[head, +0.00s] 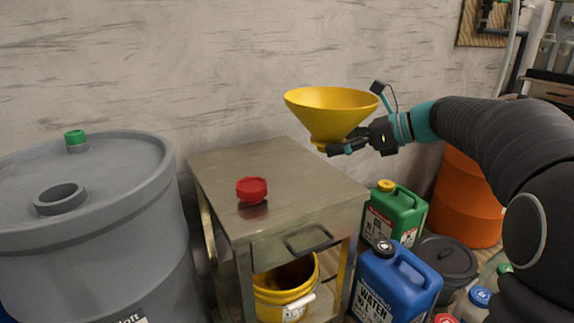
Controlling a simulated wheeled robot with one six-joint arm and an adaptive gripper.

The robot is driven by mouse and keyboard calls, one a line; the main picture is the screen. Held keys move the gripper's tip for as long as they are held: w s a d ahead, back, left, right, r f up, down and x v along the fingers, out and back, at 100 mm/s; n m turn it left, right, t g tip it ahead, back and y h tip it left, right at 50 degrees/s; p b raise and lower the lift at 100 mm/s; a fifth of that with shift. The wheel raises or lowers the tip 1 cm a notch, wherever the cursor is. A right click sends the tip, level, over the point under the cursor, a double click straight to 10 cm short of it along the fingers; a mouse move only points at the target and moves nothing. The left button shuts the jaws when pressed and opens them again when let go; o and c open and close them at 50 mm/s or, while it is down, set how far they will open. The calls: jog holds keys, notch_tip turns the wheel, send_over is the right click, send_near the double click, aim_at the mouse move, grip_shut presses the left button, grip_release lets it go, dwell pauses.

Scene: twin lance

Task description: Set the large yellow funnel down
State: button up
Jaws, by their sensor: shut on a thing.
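The large yellow funnel (331,112) is upright in the head view, wide mouth up, above the back right part of the metal table (305,190). My gripper (346,145) comes in from the right and is shut on the funnel low on its body, near the neck. The funnel appears to be held above the table top; its lower end is partly hidden by my gripper, so I cannot tell the exact gap.
A red cap (252,189) lies on the table's front left. A grey drum (80,220) with an open bung hole (60,198) stands left. Green (394,212) and blue (393,283) canisters and an orange barrel (466,200) stand right. The middle of the table top is clear.

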send_over(302, 177)
notch_tip(302, 177, down, 6)
jog(key=shift+f, duration=2.05)
jog(key=shift+f+b, duration=0.15)
jog(key=shift+b, duration=0.15)
jog(key=o, duration=1.2)
jog(key=shift+c, duration=0.2)
